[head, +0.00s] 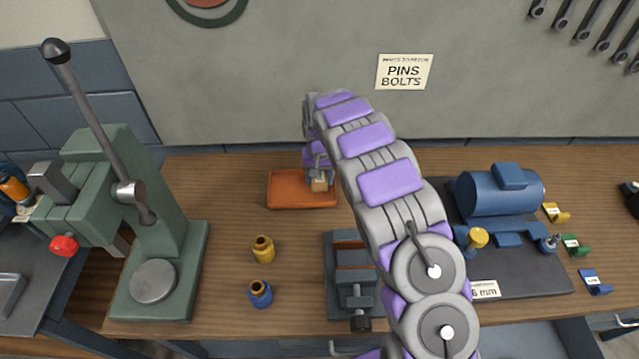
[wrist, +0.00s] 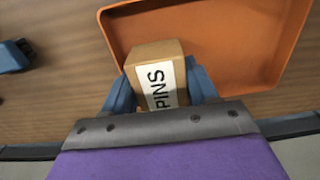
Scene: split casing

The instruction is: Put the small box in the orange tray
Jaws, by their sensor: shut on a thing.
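The small box (wrist: 155,54) is a tan cardboard box with a white label reading PINS. My gripper (wrist: 160,85) is shut on it, with a blue finger on each side. The orange tray (wrist: 122,33) lies under and beyond the box in the wrist view. In the head view, the tray (head: 287,190) sits on the wooden bench, and the box (head: 319,184) shows over its right part below my gripper (head: 318,174). I cannot tell whether the box touches the tray floor. My arm hides the area right of the tray.
A green press (head: 160,230) stands at the left. A yellow part (head: 263,249) and a blue part (head: 260,294) stand in front of the tray. A grey vise (head: 342,270) is at the front middle. A blue motor (head: 500,192) is at the right. The bench left of the tray is clear.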

